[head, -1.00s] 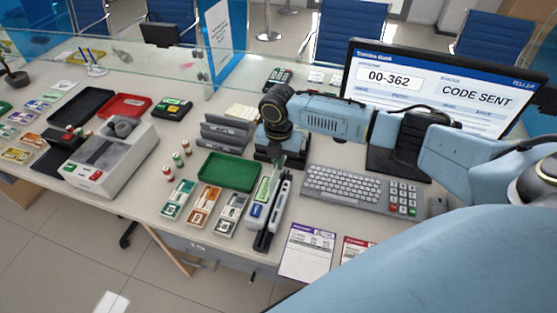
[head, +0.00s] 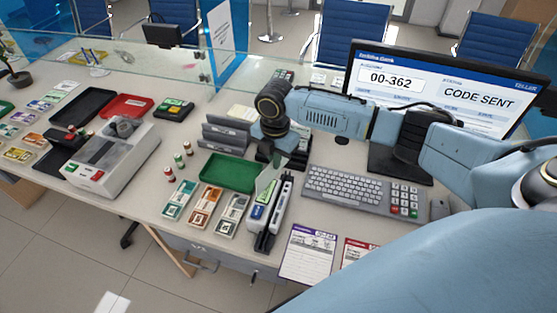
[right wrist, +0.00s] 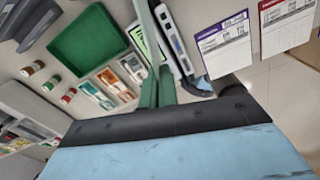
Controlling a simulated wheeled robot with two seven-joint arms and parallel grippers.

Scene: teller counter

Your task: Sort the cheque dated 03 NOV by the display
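The display (head: 440,90) stands at the right of the counter and reads "00-362" and "CODE SENT". My right gripper (head: 276,162) reaches over the middle of the counter, pointing down. Its green fingers (right wrist: 158,88) are close together on a thin pale green sheet (head: 267,181), which looks like a cheque; in the right wrist view it is almost edge-on. No date can be read on it. The sheet is above a slim white-and-black device (head: 277,205) and hides part of what lies behind. My left gripper is out of view.
A green tray (head: 229,160) lies left of the gripper, with several banknote stacks in front. Grey upright racks (head: 222,137) stand behind it. A keyboard (head: 350,184) is to the right. Purple-headed (head: 309,232) and red-headed (head: 354,245) papers lie at the front edge.

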